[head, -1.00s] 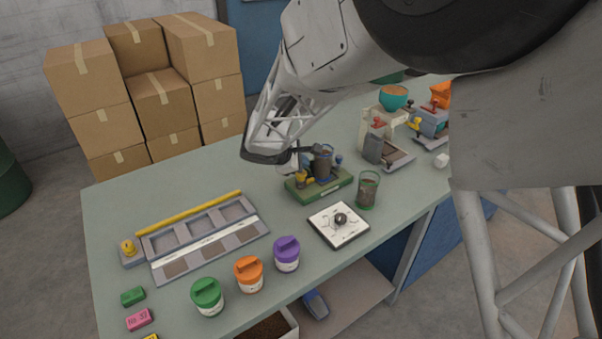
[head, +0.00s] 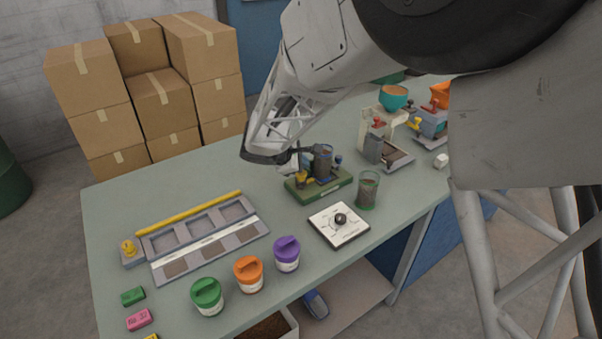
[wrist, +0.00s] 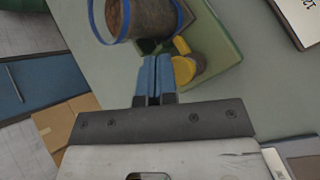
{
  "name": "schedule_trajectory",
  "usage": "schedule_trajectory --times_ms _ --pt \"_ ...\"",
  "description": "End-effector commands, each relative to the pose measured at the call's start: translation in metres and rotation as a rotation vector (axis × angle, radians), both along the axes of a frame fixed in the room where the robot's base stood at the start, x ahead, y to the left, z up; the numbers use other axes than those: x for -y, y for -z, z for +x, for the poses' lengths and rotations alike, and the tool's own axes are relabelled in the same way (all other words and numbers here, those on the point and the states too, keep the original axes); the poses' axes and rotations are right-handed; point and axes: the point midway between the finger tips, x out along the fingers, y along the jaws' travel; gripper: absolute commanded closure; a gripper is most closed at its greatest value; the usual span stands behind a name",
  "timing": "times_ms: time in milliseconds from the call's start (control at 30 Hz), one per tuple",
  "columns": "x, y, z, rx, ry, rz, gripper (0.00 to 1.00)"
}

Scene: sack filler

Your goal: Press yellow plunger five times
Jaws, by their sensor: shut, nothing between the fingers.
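A yellow plunger (head: 301,177) stands at the left end of a green base (head: 336,188), beside a dark cylinder with a blue band (head: 323,160). In the wrist view the plunger (wrist: 187,67) has a rounded yellow top and sits just right of my fingertips. My gripper (wrist: 155,62) has blue fingers pressed together with nothing between them. In the head view my gripper (head: 304,162) is low over the base, close to the plunger. I cannot tell whether the fingers touch it. The fingers hide part of the plunger in the wrist view.
A glass beaker (head: 368,190) and a white dial plate (head: 339,224) stand right of and before the base. A tray rack (head: 205,236) with another yellow knob (head: 128,248) lies left.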

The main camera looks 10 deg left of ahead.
Motion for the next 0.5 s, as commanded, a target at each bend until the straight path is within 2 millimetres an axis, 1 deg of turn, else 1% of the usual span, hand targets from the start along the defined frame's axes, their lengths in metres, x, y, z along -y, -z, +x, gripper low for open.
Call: schedule_trajectory --times_ms 233,500 --pt "-0.0001 0.0061 0.0001 0.000 0.000 0.000 1.00" --pt "0.0000 0.0074 0.0001 0.000 0.000 0.000 1.00"
